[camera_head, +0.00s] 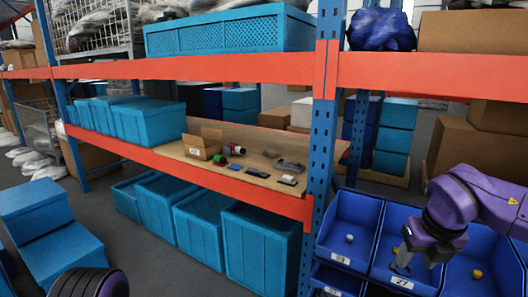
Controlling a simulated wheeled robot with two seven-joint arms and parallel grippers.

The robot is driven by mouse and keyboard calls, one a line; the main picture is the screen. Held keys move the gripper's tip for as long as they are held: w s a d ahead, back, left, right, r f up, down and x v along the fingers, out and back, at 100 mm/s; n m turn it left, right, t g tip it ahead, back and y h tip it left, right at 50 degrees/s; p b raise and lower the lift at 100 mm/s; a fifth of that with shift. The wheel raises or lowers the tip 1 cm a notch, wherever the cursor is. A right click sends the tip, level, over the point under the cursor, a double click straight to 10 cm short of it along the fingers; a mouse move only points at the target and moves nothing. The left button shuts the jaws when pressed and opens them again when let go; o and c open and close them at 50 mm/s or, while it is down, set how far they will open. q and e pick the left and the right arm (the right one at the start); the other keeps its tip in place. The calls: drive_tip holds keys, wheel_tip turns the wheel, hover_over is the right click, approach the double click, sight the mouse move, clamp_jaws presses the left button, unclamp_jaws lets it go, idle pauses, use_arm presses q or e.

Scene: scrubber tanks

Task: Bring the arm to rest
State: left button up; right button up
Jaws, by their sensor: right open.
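My right arm is purple and comes in from the right edge. Its gripper (402,262) points down over the blue bin labelled 27 (402,282), with its fingertips low at the bin's opening. The gripper is open and I see nothing held in it. Whether the fingertips touch the bin cannot be told. A dark purple rounded part of my own body shows at the bottom left. My left gripper is not in view.
Other blue bins hold small items: a white one (350,238) and a yellow one (477,273). A blue upright post (320,150) stands just left of the bins. The shelf board (225,170) carries an open cardboard box (203,147) and small parts.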

drive_tip(key=w+d+f+n+t+h+b, duration=0.1)
drive_tip(key=w+d+f+n+t+h, duration=0.25)
drive_tip(key=f+n, duration=0.2)
drive_tip(key=s+a+f+n+t+h+b, duration=0.1)
drive_tip(key=a+f+n+b, duration=0.1)
drive_tip(key=f+n, duration=0.55)
drive_tip(key=s+a+f+n+t+h+b, duration=0.15)
drive_tip(key=f+n, duration=0.35)
drive_tip(key=f, duration=0.6)
use_arm(q)
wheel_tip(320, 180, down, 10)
drive_tip(key=b, duration=0.5)
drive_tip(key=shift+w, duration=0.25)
use_arm(e)
drive_tip(key=s+a+f+n+g+y, duration=0.1)
drive_tip(key=s+f+n+g+y, duration=0.2)
drive_tip(key=s+f+n, duration=0.9)
drive_tip(key=s+f+g, duration=0.2)
drive_tip(key=s+f, duration=1.2)
drive_tip(key=shift+a+n+g, duration=0.25)
drive_tip(key=shift+n+g, duration=0.05)
drive_tip(key=shift+s+f, duration=0.1)
drive_tip(key=shift+s, duration=0.05)
